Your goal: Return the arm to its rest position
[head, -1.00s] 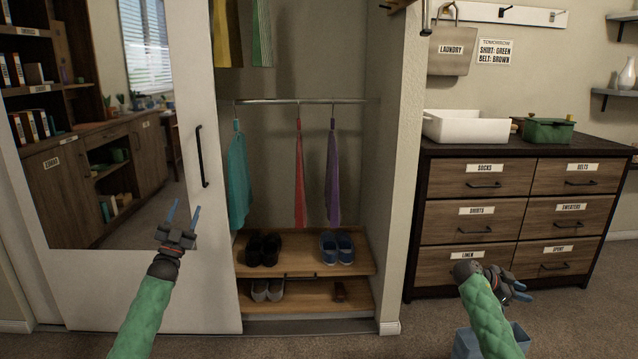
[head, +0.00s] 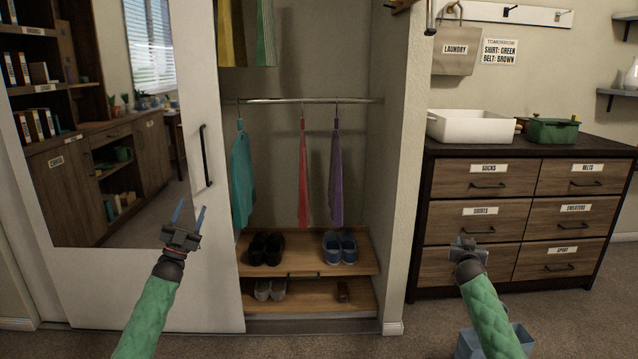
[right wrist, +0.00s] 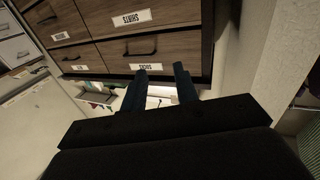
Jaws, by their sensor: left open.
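My left arm comes in at the lower left, with a green sleeve. Its gripper (head: 189,214) points up with two blue fingers apart, empty, in front of the white sliding mirror door. My right arm comes in at the lower right. Its gripper (head: 466,243) is in front of the dresser's left drawers, and its fingers are hard to see in the head view. In the right wrist view the right gripper (right wrist: 160,82) has two dark fingers with a gap between them and nothing held.
The dresser (head: 524,146) bears a white basin (head: 470,127) and a green box (head: 552,131). A blue bin (head: 470,343) stands on the floor beneath my right arm. The open closet holds hanging clothes and shoes on low shelves (head: 305,262).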

